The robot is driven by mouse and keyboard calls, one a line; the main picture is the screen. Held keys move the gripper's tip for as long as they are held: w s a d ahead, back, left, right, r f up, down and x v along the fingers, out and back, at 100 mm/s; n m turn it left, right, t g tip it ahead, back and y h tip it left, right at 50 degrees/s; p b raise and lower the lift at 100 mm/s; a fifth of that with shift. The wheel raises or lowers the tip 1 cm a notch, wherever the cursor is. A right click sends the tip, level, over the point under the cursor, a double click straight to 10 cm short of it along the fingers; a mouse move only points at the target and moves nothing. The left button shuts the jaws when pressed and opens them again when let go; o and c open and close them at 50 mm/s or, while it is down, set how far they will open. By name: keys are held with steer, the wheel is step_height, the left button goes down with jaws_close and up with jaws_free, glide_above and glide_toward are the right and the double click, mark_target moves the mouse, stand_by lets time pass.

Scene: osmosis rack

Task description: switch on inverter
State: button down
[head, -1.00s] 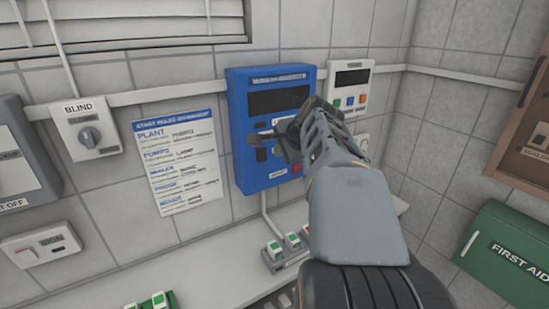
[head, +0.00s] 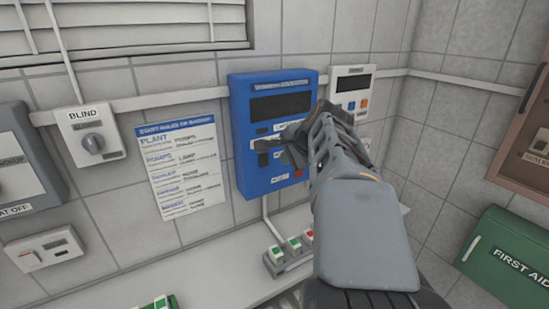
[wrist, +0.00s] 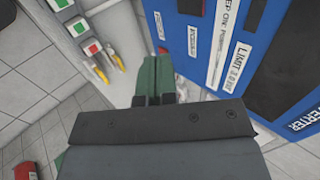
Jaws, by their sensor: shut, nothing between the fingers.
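The inverter is a blue wall box (head: 245,110) with a dark display (head: 281,105) at its top. A dark switch (head: 263,159) and a red button (head: 298,173) show on its lower face. My gripper (head: 264,145) is shut and empty, in front of the lower face, and hides part of it. In the wrist view the shut fingers (wrist: 153,80) are beside the edge of the blue panel (wrist: 205,72). I cannot tell whether the fingers touch the box.
A white control box (head: 352,85) hangs right of the inverter, and a printed notice (head: 183,165) left. A BLIND switch (head: 92,140) is further left. A strip with green and red buttons (head: 290,253) sits below. A green FIRST AID box (head: 510,260) is at right.

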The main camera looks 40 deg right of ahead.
mark_target(264, 160)
steer(key=shift+w+r+p+x, duration=0.3)
steer(key=shift+p+x, duration=0.15)
steer(key=shift+x, duration=1.75)
steer(key=shift+w+r+p+x, duration=0.3)
steer(key=shift+p+x, duration=0.2)
steer(key=shift+x, duration=1.65)
steer(key=shift+w+r+p+x, duration=0.35)
steer(key=shift+p+x, duration=0.1)
steer(key=shift+x, duration=1.75)
steer(key=shift+d, duration=0.1)
